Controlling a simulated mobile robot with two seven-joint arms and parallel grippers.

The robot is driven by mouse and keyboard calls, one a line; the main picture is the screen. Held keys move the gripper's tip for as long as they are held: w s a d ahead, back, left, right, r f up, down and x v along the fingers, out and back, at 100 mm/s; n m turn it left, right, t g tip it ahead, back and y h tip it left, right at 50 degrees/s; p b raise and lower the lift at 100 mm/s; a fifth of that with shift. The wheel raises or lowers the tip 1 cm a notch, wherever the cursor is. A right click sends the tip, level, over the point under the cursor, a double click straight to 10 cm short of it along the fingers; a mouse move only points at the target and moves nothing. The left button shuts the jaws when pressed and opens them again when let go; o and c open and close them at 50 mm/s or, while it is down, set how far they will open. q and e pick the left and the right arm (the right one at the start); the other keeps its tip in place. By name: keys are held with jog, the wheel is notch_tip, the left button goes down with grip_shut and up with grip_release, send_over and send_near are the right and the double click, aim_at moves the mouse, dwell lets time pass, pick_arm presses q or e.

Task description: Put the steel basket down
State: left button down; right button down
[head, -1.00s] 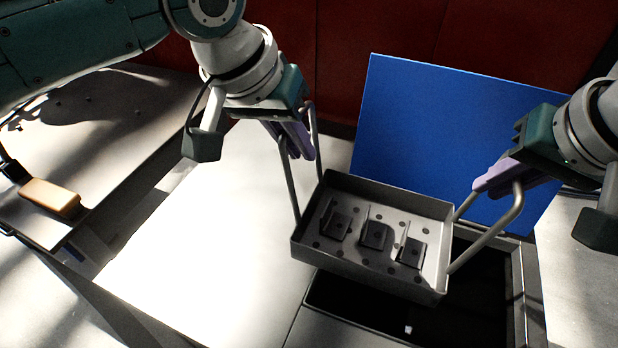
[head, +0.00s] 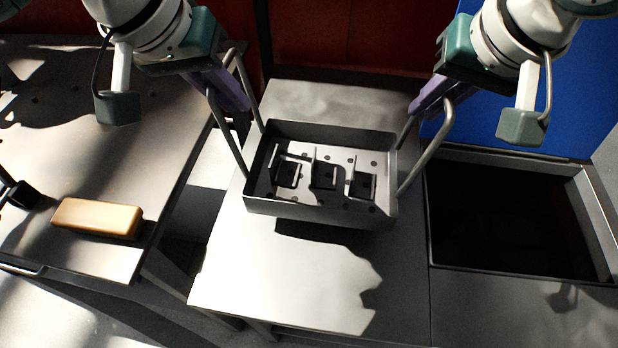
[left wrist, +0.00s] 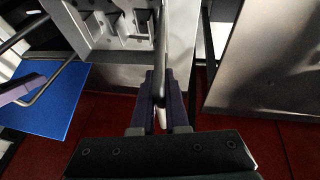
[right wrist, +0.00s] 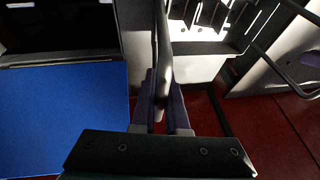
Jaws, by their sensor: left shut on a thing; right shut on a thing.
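The steel basket (head: 320,207) is a grey rectangular tray with holes in its floor and a tall bar handle at each end. Several dark bracket-like parts stand inside it. It is over the middle steel bench (head: 290,270), roughly level, with its shadow on the top in front of it. It looks a little above the bench; contact underneath is hidden. My left gripper (head: 230,92) is shut on the left handle (left wrist: 162,45). My right gripper (head: 430,95) is shut on the right handle (right wrist: 162,40). Both grippers are above the basket's rim.
A dark open tank (head: 510,225) is to the right, with a raised blue lid (head: 580,100) behind it. A side table (head: 100,160) on the left holds a tan block (head: 97,218). A gap separates it from the bench. Bare bench lies in front of the basket.

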pick_arm(q)
jog(key=shift+d, duration=0.2)
pick_arm(e)
jog(key=shift+d, duration=0.3)
pick_arm(q)
jog(key=shift+f, duration=0.15)
pick_arm(e)
jog(key=shift+f, duration=0.1)
